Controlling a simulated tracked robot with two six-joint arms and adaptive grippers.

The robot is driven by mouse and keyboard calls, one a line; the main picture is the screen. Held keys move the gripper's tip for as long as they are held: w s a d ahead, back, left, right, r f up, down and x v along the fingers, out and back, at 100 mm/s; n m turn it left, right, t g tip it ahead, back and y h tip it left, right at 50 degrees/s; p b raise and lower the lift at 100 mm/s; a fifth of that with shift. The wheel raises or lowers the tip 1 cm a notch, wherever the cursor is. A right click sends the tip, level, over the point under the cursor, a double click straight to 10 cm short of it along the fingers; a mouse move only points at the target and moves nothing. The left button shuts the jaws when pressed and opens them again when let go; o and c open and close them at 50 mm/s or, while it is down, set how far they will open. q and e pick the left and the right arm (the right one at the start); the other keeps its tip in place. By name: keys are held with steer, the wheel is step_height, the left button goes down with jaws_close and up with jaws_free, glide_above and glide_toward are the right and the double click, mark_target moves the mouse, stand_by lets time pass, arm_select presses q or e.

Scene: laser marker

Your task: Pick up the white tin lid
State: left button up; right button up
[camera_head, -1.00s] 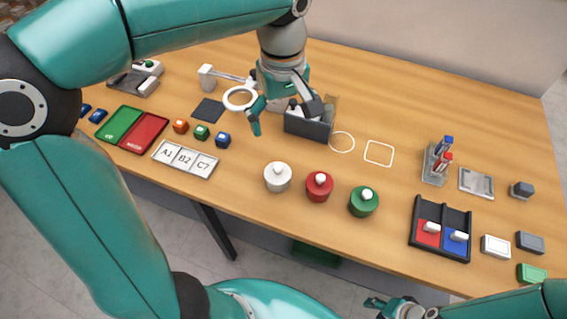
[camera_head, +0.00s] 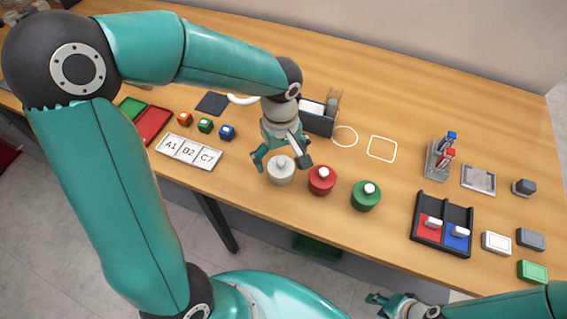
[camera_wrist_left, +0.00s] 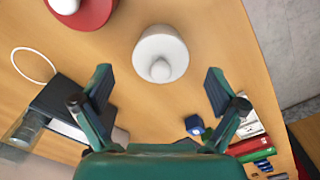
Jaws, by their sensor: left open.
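The white tin (camera_head: 280,177) stands upright near the table's front edge, at the left of a row of three tins. Its white lid (camera_head: 281,164) has a round knob; the lid and knob also show in the left wrist view (camera_wrist_left: 160,70). My left gripper (camera_head: 281,158) is open and empty, with its fingers to either side of the lid in the head view. In the left wrist view the tin lies between and beyond the open fingertips (camera_wrist_left: 160,80), with no contact seen. My right gripper (camera_head: 383,303) is at the bottom edge, away from the tins; its opening is unclear.
A red tin (camera_head: 321,184) stands close to the right of the white tin, with a green tin (camera_head: 365,199) beyond it. A label plate (camera_head: 188,152) and small coloured cubes (camera_head: 205,125) lie to the left. A dark box (camera_head: 317,123) stands behind.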

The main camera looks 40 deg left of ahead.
arm_select(q)
steer(key=shift+f, duration=0.85)
steer(key=c, duration=0.9)
steer(key=shift+c, duration=0.2)
steer(key=shift+r, duration=0.2)
